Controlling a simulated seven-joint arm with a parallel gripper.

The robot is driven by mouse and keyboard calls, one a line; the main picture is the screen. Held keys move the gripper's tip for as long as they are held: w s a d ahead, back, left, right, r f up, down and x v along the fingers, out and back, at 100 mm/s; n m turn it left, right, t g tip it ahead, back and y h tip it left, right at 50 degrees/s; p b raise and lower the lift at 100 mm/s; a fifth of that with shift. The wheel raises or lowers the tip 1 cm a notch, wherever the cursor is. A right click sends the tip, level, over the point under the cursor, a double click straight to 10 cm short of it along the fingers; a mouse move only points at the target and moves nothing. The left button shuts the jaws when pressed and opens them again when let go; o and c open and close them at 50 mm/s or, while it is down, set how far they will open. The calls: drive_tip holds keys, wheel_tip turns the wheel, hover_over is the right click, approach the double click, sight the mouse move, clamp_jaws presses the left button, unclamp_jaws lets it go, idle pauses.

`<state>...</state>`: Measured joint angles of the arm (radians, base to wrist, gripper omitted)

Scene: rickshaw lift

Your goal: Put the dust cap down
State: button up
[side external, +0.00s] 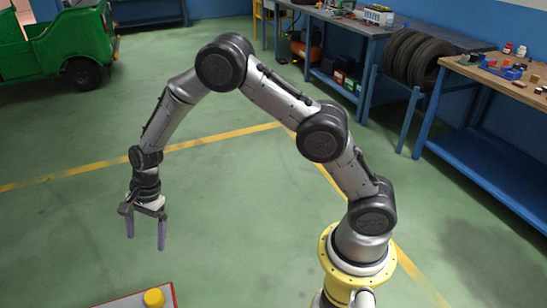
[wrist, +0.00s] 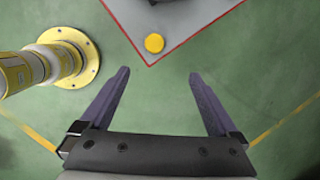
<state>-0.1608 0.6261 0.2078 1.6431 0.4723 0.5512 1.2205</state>
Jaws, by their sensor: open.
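A round yellow cap (side external: 154,298), which looks like the dust cap, sits near a corner of a grey board with a red edge (side external: 174,288) at the bottom of the side view. In the wrist view the yellow cap (wrist: 154,43) rests near the corner of the same red-edged board (wrist: 192,20). My gripper (side external: 146,243) hangs pointing down, well above the floor, with its two purple fingers apart and nothing between them. In the wrist view my gripper (wrist: 158,75) is open and empty, and the cap lies beyond the fingertips, apart from them.
My arm's yellow base stands to the right of the board in the side view. Blue workbenches (side external: 490,185) with tools and tyres (side external: 410,57) line the wall at the right. A green vehicle (side external: 55,45) stands at the back left. The green floor around my gripper is clear.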

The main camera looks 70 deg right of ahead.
drive_tip(key=s+d+r+n+t+h, duration=0.1)
drive_tip(key=s+d+r+n, duration=0.25)
drive_tip(key=s+r, duration=0.45)
drive_tip(key=s+d+r+n+t, duration=0.1)
drive_tip(key=s+d+r+n, duration=0.25)
drive_tip(key=r, duration=0.75)
drive_tip(key=s+d+r+n, duration=0.1)
drive_tip(key=s+d+n, duration=0.1)
drive_tip(key=s, duration=0.5)
drive_tip(key=s+d+r+n+t+h, duration=0.1)
drive_tip(key=s+d+r+n, duration=0.1)
drive_tip(key=s+n, duration=0.2)
drive_tip(key=s+d+r+n+t+h, duration=0.1)
drive_tip(key=s+d+r+n, duration=0.1)
drive_tip(key=s, duration=0.7)
drive_tip(key=shift+s+n, duration=0.35)
drive_tip(key=shift+n, duration=0.45)
drive_tip(key=shift+d+r, duration=0.1)
